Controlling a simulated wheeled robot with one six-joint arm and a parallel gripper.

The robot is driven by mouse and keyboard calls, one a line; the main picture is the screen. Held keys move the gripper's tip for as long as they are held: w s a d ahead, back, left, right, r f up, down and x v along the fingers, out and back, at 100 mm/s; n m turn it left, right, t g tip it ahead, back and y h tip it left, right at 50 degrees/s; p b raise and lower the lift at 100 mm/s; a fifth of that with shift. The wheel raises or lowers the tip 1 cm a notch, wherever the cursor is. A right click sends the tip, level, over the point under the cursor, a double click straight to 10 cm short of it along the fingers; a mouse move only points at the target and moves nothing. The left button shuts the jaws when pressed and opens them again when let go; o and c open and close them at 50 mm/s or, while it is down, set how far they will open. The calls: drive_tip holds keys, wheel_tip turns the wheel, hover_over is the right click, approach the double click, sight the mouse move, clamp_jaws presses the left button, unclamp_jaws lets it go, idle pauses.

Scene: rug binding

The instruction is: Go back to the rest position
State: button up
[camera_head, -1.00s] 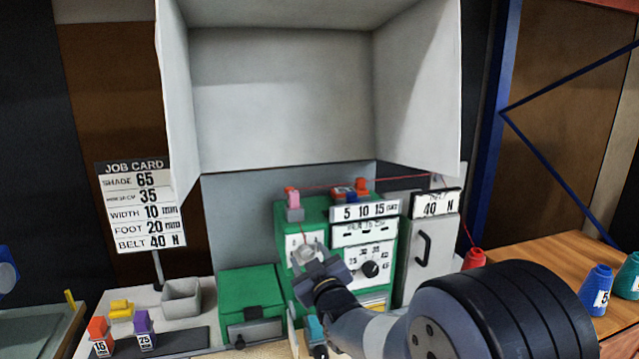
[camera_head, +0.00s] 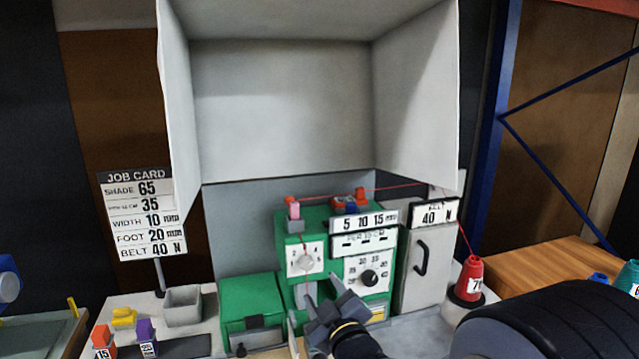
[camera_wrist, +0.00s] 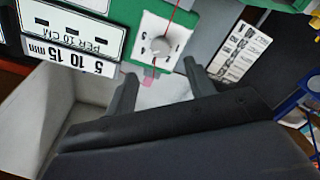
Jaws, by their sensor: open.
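My gripper (camera_head: 330,304) is open and empty in front of the green machine (camera_head: 290,222), low in the head view. Its two fingers also show spread apart in the wrist view (camera_wrist: 160,82). The small white dial (camera_head: 305,259) with a red thread over it is just above the gripper and apart from it. In the wrist view the dial (camera_wrist: 158,47) lies beyond the fingers, upside down. The black dial (camera_head: 369,277) is to the right of the gripper. My arm fills the lower right of the head view.
A job card (camera_head: 142,215) stands at the left, behind a grey bin (camera_head: 183,306) and several coloured blocks. A red thread cone (camera_head: 468,280) stands right of the grey belt cabinet (camera_head: 428,262). A large grey hood (camera_head: 280,110) hangs above. Space before the hood looks clear.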

drive_tip(key=shift+v, duration=0.95)
